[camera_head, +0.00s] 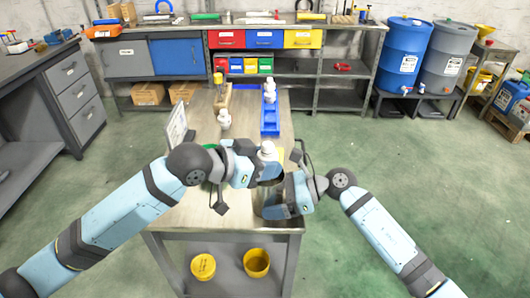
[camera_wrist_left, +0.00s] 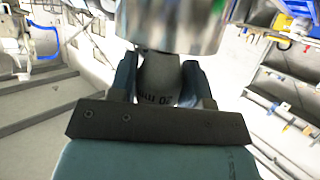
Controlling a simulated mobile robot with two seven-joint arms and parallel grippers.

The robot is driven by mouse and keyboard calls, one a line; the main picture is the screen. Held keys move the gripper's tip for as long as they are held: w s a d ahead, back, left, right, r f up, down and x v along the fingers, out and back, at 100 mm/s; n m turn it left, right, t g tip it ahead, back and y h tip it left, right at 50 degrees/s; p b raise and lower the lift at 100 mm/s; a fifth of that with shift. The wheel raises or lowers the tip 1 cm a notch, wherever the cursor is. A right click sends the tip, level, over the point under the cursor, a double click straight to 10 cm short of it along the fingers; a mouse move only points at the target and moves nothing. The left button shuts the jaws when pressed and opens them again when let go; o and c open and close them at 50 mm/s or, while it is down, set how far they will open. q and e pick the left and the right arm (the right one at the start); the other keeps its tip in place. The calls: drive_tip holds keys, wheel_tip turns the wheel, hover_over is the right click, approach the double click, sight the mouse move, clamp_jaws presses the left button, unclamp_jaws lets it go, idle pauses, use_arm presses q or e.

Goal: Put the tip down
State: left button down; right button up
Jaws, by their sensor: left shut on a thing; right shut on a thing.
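A white piece (camera_head: 267,149) shows above my left gripper in the head view. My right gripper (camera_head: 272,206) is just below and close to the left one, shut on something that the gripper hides. Other white tips stand on the bench (camera_head: 224,119) and at the blue tray (camera_head: 269,90).
The blue tray (camera_head: 270,122) runs along the bench's right side. A wooden stand (camera_head: 222,97) and a white sign (camera_head: 177,128) are toward the left. Yellow containers (camera_head: 256,262) sit on the lower shelf. Bare bench top (camera_head: 240,135) shows between them.

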sight(265, 145)
use_arm(q)
drive_tip(key=shift+f, duration=0.2)
drive_tip(key=shift+c, duration=2.4)
unclamp_jaws()
drive_tip(key=shift+r, duration=3.55)
